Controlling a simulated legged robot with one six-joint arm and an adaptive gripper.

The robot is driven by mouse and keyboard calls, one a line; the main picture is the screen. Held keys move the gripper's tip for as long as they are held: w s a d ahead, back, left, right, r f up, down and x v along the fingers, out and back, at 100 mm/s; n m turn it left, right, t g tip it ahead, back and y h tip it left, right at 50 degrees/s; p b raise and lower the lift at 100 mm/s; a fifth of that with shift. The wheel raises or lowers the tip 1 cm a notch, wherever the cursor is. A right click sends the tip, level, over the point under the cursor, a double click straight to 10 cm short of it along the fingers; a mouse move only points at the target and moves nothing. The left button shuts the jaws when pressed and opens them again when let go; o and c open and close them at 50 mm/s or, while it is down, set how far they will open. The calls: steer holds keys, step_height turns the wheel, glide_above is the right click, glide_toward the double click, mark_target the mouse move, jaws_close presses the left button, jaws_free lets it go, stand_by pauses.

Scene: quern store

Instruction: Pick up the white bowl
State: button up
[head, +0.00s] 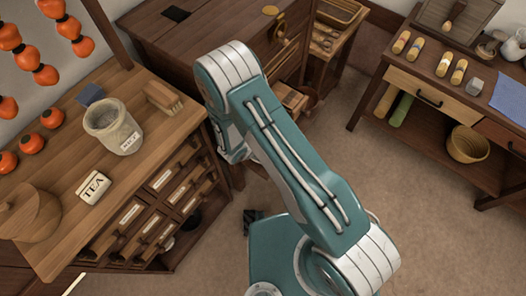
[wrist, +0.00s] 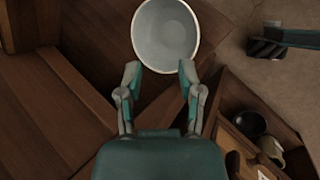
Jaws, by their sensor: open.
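The white bowl (wrist: 165,33) shows at the top of the wrist view, its round opening facing the camera and its top edge close to the frame's edge. My gripper (wrist: 160,74) is open, with nothing between its fingers. Its two fingertips lie at the bowl's near rim, one toward each side; I cannot tell whether they touch it. In the head view my teal and white arm reaches over the floor toward the wooden furniture, and the bowl and my fingers are hidden there.
In the wrist view a dark bowl (wrist: 249,124) and a pale cup (wrist: 271,151) sit in a wooden compartment at right. In the head view a tea cabinet (head: 150,190) stands left, a side table (head: 440,95) right.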

steer(key=f, duration=0.3)
steer(key=s+f+n, duration=0.1)
steer(key=f, duration=0.3)
steer(key=s+f+n, duration=0.1)
steer(key=f, duration=0.2)
steer(key=shift+d+f+y, duration=0.3)
steer(key=shift+d, duration=0.1)
steer(key=shift+w+x, duration=0.15)
steer(key=shift+x, duration=1.4)
steer(key=shift+w+x, duration=0.1)
steer(key=shift+x, duration=1.5)
steer(key=shift+a+r, duration=0.1)
steer(key=shift+a, duration=0.1)
jaws_close()
